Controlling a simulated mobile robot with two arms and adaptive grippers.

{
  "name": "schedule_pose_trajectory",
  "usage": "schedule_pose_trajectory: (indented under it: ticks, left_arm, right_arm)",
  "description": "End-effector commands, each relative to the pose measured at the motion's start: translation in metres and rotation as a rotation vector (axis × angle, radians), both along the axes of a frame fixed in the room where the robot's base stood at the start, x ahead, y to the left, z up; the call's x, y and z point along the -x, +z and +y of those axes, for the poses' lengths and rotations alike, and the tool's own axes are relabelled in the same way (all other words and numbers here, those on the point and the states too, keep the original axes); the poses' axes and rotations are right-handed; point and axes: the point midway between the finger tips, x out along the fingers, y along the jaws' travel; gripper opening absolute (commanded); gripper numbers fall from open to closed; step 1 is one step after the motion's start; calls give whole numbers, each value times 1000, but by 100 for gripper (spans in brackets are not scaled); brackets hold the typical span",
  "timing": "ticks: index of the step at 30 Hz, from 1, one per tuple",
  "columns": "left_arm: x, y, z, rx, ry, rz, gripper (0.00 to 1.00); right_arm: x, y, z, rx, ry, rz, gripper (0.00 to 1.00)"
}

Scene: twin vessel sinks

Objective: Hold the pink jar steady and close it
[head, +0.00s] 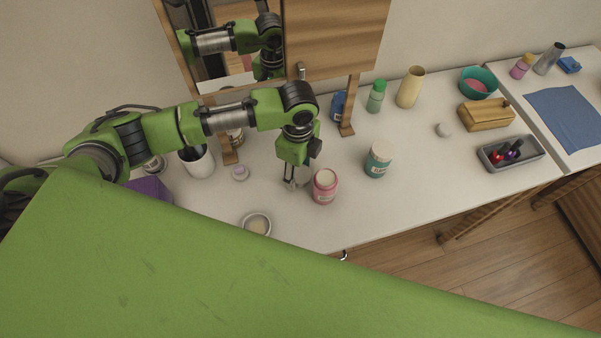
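The pink jar (325,190) stands upright on the white counter, with a pale round top inside a pink rim. I cannot tell whether that is a lid or the contents. My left gripper (297,184) points down just to the left of the jar, its fingers low near the counter. A pale greyish round thing (304,179) shows by the fingers, partly hidden; I cannot tell whether it is held. The finger spread is too small to read. My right gripper is out of view.
A teal jar with a white lid (379,158) stands right of the pink jar. A small metal bowl (257,222) and a small lilac-topped pot (240,172) are to the left. A mirror cabinet (335,35) rises behind. A large green part of mine hides the lower picture.

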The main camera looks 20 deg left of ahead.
Motion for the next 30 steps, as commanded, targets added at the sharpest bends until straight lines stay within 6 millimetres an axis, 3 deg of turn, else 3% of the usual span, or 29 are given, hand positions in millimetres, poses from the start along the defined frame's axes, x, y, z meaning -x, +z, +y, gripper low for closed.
schedule_pose_trajectory:
  ticks: [13, 19, 23, 30]
  left_arm:
    - [0, 1, 0, 0, 0, -1, 31]
    - [-1, 14, 0, 0, 0, -2, 31]
    - [-2, 36, 0, 2, 0, -6, 31]
    - [-2, 99, 0, 1, -2, -7, 31]
  right_arm:
    - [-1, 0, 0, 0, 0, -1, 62]
    - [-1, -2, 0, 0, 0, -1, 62]
    - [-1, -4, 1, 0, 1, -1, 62]
    - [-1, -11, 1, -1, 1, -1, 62]
